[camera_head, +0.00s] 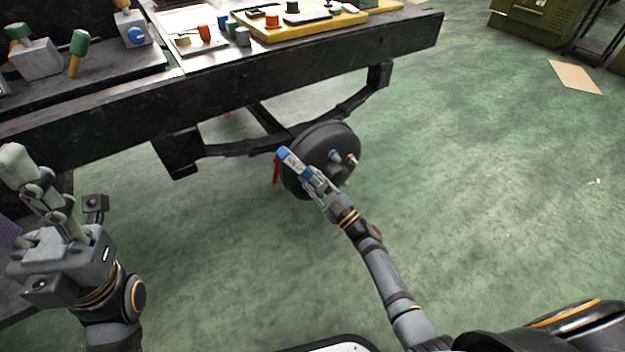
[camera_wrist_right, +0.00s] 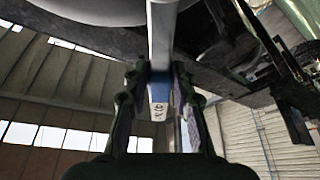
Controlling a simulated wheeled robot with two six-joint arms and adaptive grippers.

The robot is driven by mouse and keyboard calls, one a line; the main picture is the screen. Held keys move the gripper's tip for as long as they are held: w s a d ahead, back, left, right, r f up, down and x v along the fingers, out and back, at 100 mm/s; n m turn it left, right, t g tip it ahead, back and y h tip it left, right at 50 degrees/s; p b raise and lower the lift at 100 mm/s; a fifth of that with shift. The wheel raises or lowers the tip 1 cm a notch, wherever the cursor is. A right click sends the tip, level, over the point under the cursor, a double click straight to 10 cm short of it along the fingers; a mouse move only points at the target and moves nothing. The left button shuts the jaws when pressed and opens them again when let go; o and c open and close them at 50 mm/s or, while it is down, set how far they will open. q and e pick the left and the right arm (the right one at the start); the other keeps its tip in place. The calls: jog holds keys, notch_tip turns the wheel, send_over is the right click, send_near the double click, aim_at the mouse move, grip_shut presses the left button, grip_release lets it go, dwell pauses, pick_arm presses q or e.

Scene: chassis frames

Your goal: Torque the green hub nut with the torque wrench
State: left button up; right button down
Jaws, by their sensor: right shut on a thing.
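In the right wrist view the wrench's grey shaft (camera_wrist_right: 162,40) rises from between my fingers (camera_wrist_right: 160,115). I cannot make out a green nut there; the gripper and wrench cover part of the face. I cannot tell whether the wrench touches a nut. My left gripper (camera_head: 38,190) is raised at the left, away from the drum.
The dark chassis frame (camera_head: 300,75) spans the upper left, with an axle (camera_head: 235,150) below it. A yellow tray (camera_head: 300,25) and several coloured parts lie on top. A green crate (camera_head: 535,20) and a cardboard sheet (camera_head: 575,76) are at the upper right.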

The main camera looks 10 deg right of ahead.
jog(key=shift+w+a, duration=0.2)
jog(key=shift+w, duration=0.3)
dwell(1.2)
jog(key=shift+r, duration=0.1)
jog(key=shift+w+d+r+m+t+h+p, duration=0.2)
jog(key=shift+d+m+t+h+p, duration=0.25)
jog(key=shift+m, duration=0.5)
jog(key=shift+w+d+r+m+t+h+p, duration=0.2)
jog(key=shift+d+m, duration=0.3)
jog(key=shift+m, duration=0.45)
jog(key=shift+w+d+r+m+t+h, duration=0.1)
jog(key=shift+d+m+t+h, duration=0.15)
jog(key=shift+m, duration=0.4)
jog(key=shift+w+d+r+m+t+h, duration=0.1)
jog(key=shift+d+m+h, duration=0.25)
jog(key=shift+m, duration=0.3)
jog(key=shift+f, duration=0.1)
jog(key=shift+s+a+f+n+g+y, duration=0.15)
jog(key=shift+a+n+y, duration=0.15)
jog(key=shift+n, duration=0.3)
jog(key=shift+s+a+n+g+y, duration=0.1)
jog(key=shift+a+n+g+y, duration=0.15)
jog(key=shift+n, duration=0.35)
jog(key=shift+s+a+f+n+g+y, duration=0.1)
jog(key=shift+a+n+y, duration=0.2)
jog(key=shift+n, duration=0.3)
